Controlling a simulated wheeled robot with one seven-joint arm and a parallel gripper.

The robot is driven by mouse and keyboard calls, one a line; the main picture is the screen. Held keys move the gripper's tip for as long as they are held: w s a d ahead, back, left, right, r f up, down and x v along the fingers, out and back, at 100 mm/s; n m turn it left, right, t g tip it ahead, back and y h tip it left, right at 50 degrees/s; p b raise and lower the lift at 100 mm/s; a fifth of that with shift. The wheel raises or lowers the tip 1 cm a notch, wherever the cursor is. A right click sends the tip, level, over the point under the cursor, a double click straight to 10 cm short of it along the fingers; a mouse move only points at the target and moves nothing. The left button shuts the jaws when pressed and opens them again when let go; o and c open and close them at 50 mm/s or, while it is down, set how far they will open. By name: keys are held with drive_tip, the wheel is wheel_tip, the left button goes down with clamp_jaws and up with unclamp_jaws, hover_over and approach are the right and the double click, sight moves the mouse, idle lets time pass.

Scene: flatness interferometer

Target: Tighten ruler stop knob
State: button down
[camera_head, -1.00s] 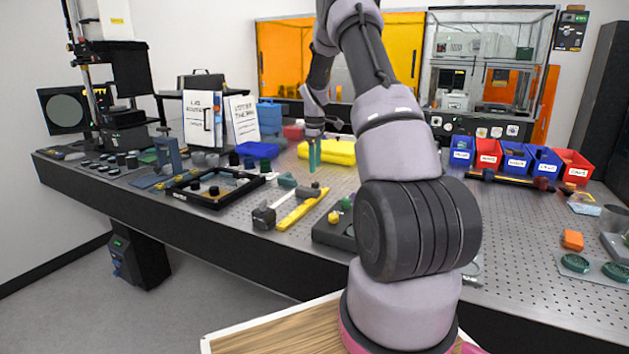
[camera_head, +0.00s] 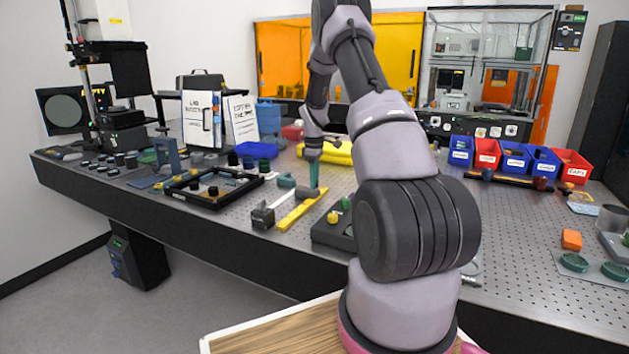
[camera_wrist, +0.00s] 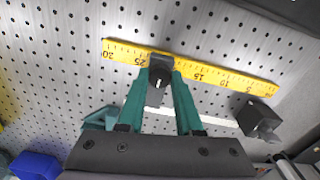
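The yellow ruler (camera_head: 298,212) lies on the perforated bench top. In the wrist view the ruler (camera_wrist: 215,78) runs across the upper middle, its numbers upside down. The dark stop knob (camera_wrist: 160,75) sits at the ruler's near edge, and its stop (camera_head: 306,192) shows as a grey part in the head view. My gripper (camera_wrist: 162,72) has its teal fingers pointing down at the stop (camera_head: 314,178). One fingertip is on each side of the knob, very close to it. I cannot tell whether they touch or press it.
A dark block with a knob (camera_wrist: 258,115) lies near the ruler's low-number end. A teal part (camera_wrist: 98,118) lies left of my fingers. A black tray (camera_head: 184,195) is to the left, and a dark box with coloured knobs (camera_head: 330,235) is close on the right.

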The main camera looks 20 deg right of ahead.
drive_tip(key=shift+m, duration=0.3)
drive_tip(key=m, duration=0.3)
drive_tip(key=shift+m, duration=0.4)
drive_tip(key=m, duration=0.8)
drive_tip(key=shift+w+m, duration=0.1)
drive_tip(key=shift+m, duration=2.3)
drive_tip(key=c, duration=0.6)
unclamp_jaws()
